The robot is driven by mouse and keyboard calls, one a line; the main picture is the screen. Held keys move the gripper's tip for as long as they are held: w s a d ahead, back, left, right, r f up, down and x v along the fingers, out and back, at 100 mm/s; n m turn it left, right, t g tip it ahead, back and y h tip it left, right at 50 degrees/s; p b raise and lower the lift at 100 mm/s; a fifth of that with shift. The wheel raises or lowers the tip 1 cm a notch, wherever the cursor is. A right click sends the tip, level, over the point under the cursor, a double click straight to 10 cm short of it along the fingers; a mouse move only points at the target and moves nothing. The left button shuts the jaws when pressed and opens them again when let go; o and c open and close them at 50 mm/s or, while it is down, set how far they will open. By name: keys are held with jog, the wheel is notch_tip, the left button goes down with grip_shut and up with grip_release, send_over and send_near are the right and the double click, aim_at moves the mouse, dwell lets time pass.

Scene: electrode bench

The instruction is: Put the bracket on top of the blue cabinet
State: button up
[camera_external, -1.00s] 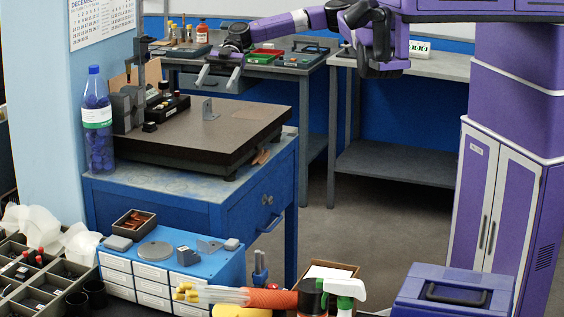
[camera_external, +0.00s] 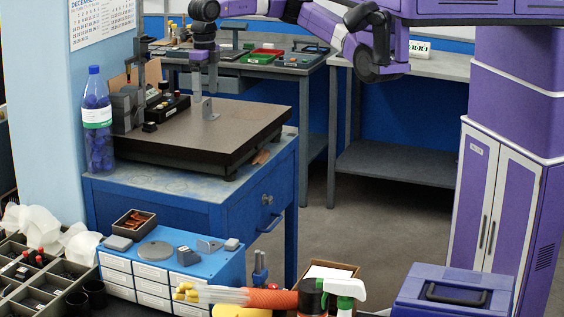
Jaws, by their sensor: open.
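A small grey L-shaped bracket (camera_external: 209,110) stands on the dark surface plate (camera_external: 235,112) on the blue bench. My gripper (camera_external: 204,91) points down just above the bracket. Its two fingers are apart, one on the left and one on the right, and nothing is seen held between them. I cannot tell whether a finger touches the bracket. The small blue cabinet (camera_external: 233,262) with white drawers stands at the front left. On its top are a parts box (camera_external: 134,222), a grey disc (camera_external: 155,251), a grey-blue block (camera_external: 187,256) and a grey angled piece (camera_external: 209,245).
A bottle with a blue cap (camera_external: 97,120) and dark instruments (camera_external: 165,104) stand left of the bracket. A spray bottle (camera_external: 343,290), an orange-sleeved brush (camera_external: 270,298) and a blue toolbox (camera_external: 453,292) are at the front. The surface plate's right part is clear.

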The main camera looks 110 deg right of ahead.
aim_at(208, 116)
jog(key=shift+s+a+f+p, duration=0.15)
jog(key=shift+f+p, duration=0.1)
jog(key=shift+f, duration=1.1)
jog(key=shift+s+f+p, duration=0.1)
jog(key=shift+f+p, duration=0.1)
jog(key=shift+f, duration=1.15)
jog(key=c, duration=1.6)
notch_tip(208, 116, up, 20)
jog(key=p, duration=1)
jog(key=shift+p, duration=0.3)
